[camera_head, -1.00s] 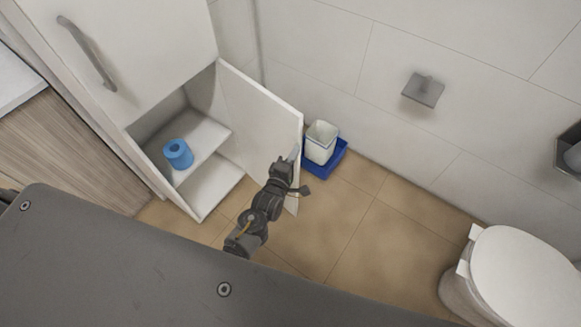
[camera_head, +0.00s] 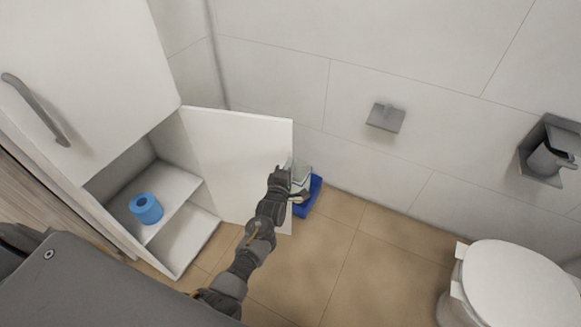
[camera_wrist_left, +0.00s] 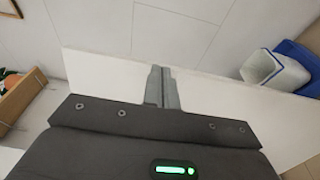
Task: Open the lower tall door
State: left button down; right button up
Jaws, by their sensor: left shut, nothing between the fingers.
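The lower tall door (camera_head: 238,160) is a white panel. It stands swung wide open, hinged on the right side of the white cabinet, with the shelves inside exposed. My left gripper (camera_head: 284,168) is at the free outer edge of the door, with nothing between its fingers. In the left wrist view the closed fingers (camera_wrist_left: 162,86) lie in front of the white door panel (camera_wrist_left: 215,92); I cannot tell whether they touch it. The door's handle is not visible. My right gripper is not in view.
A blue paper roll (camera_head: 146,208) stands on the cabinet's shelf. The closed upper door has a grey handle (camera_head: 36,108). A white bin (camera_head: 301,180) in a blue tray (camera_head: 314,190) stands by the wall near the door's edge. A toilet (camera_head: 512,285) is at right; floor between is clear.

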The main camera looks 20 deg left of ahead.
pick_arm(q)
jog(key=s+d, duration=0.1)
jog(key=s, duration=0.9)
jog(key=shift+s, duration=0.4)
jog(key=shift+d, duration=0.1)
jog(key=s+d+f+m+g+h, duration=0.1)
jog(key=s+f+m+g, duration=0.4)
jog(key=s+f, duration=0.65)
jog(key=s+d+f+m+g+h, duration=0.15)
jog(key=s+f+m+g, duration=0.4)
jog(key=f, duration=1.15)
jog(key=s+a+f+m+g, duration=0.2)
jog(key=s+a+f+m, duration=0.1)
jog(key=s, duration=0.6)
jog(key=s+a+f+m+g, duration=0.2)
jog(key=s+a+f+m, duration=0.1)
jog(key=s, duration=0.7)
jog(key=s+a+f+m+g+p, duration=0.1)
jog(key=s+f+m, duration=0.4)
jog(key=s, duration=0.5)
notch_tip(320, 180, down, 2)
jog(key=shift+a+f+g+y, duration=0.1)
jog(key=shift+a+g+y, duration=0.35)
jog(key=shift+a+g, duration=0.4)
jog(key=shift+s, duration=0.1)
